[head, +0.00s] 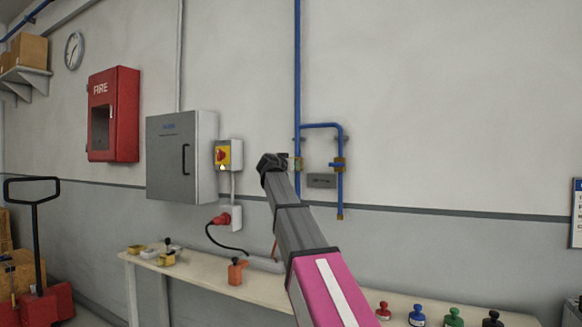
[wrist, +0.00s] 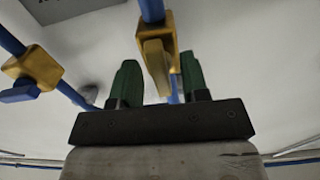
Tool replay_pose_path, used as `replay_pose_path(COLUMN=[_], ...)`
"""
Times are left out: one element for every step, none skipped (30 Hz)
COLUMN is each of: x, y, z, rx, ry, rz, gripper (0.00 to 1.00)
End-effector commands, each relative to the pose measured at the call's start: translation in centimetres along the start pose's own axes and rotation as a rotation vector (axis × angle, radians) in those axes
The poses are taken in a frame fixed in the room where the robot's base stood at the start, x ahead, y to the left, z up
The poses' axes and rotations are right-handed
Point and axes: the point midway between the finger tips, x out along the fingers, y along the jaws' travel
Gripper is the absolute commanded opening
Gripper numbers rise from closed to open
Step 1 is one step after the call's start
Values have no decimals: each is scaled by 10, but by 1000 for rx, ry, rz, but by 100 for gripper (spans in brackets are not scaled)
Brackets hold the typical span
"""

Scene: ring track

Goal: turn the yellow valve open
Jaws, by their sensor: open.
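The yellow valve (wrist: 154,52) sits on a blue pipe in the wrist view, with a yellow lever on a brass-coloured body. My gripper (wrist: 159,68) is open, its two green fingers standing on either side of the lever with gaps visible. Nothing is clamped. In the head view my gripper (head: 274,162) is up at the wall by the left blue pipe, and the valve (head: 297,163) shows only partly behind it. How deep the lever lies between the fingers is hard to tell.
A second valve with a blue handle (wrist: 20,92) is close by; its brass fitting (head: 339,163) is on the right pipe. A small grey plate (head: 321,181) lies between the pipes. A grey cabinet (head: 182,157) and switch box (head: 229,154) are left; a bench (head: 200,277) runs below.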

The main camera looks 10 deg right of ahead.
Motion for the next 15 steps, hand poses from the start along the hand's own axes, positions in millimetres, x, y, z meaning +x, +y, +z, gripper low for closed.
replay_pose_path(x=[-4,-7,-12,-16,-22,-29,-35,-41,-48,-54,-60,-67,-72,-77,-83], y=[0,1,1,1,1,1,1,1,2,2,1,1,1,1,1], z=[0,0,0,0,1,1,1,1,1,1,1,1,2,2,2], rx=[0,0,0,0,0,0,0,0,0,0,0,0,1,1,1], ry=[0,0,0,0,1,1,1,1,1,1,1,1,0,0,0], rz=[0,0,0,-1,-1,-2,-2,-2,-1,-1,-2,-3,-2,-2,-1], gripper=[42,42,42,42,42,42,42,42,42,42,42,42,42,42,42])
